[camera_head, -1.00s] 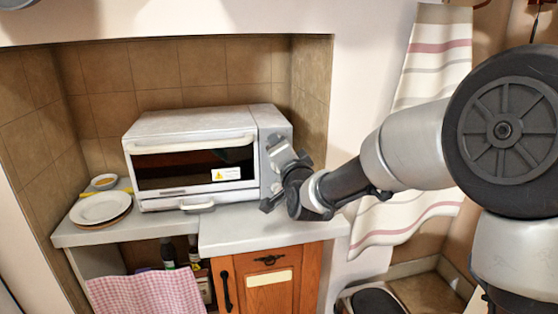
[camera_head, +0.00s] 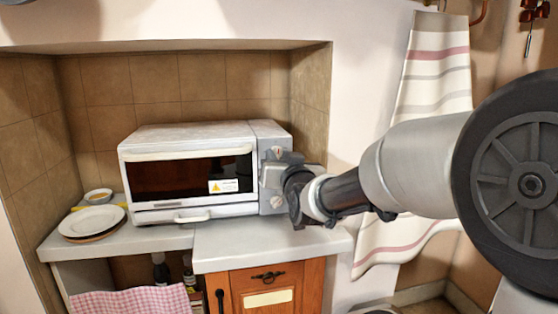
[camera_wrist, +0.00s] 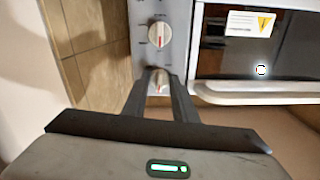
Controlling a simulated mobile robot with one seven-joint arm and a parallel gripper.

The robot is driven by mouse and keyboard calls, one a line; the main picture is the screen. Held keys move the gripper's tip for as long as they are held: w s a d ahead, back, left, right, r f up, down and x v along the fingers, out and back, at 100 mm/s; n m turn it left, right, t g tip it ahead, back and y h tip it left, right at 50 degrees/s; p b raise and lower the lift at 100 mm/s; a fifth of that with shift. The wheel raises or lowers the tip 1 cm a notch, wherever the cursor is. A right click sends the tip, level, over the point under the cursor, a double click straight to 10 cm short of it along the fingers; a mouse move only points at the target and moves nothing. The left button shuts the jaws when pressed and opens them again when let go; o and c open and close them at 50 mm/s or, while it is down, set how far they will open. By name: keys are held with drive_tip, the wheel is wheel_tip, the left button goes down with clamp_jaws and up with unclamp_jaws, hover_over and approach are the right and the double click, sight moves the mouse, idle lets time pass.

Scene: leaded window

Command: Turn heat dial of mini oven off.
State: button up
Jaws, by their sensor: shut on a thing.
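The mini oven (camera_head: 190,170) stands on the counter with its door closed and its control panel on the right side. In the wrist view, which looks upside down, one white dial (camera_wrist: 158,76) with a red mark sits between my fingers. A second white dial (camera_wrist: 160,34) with a red pointer is free beside it on the panel. My gripper (camera_wrist: 159,84) is shut on the dial between its fingers. In the head view my gripper (camera_head: 272,168) is at the panel and hides part of it. The dial markings are too small to read.
The oven's door handle (camera_wrist: 250,92) juts out close to my fingers. Plates (camera_head: 92,220) and a small bowl (camera_head: 98,195) stand left of the oven. The tiled alcove wall (camera_head: 310,105) is close on the right. The counter (camera_head: 270,245) in front is clear.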

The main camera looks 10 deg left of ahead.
drive_tip(key=shift+n, duration=1)
drive_tip(key=o, duration=1)
drive_tip(key=p+v, duration=0.1)
drive_tip(key=v, duration=1.6)
drive_tip(key=shift+s+d+p, duration=0.1)
drive_tip(key=shift+s+p, duration=0.1)
drive_tip(key=shift+p, duration=0.15)
drive_tip(key=shift+d, duration=0.1)
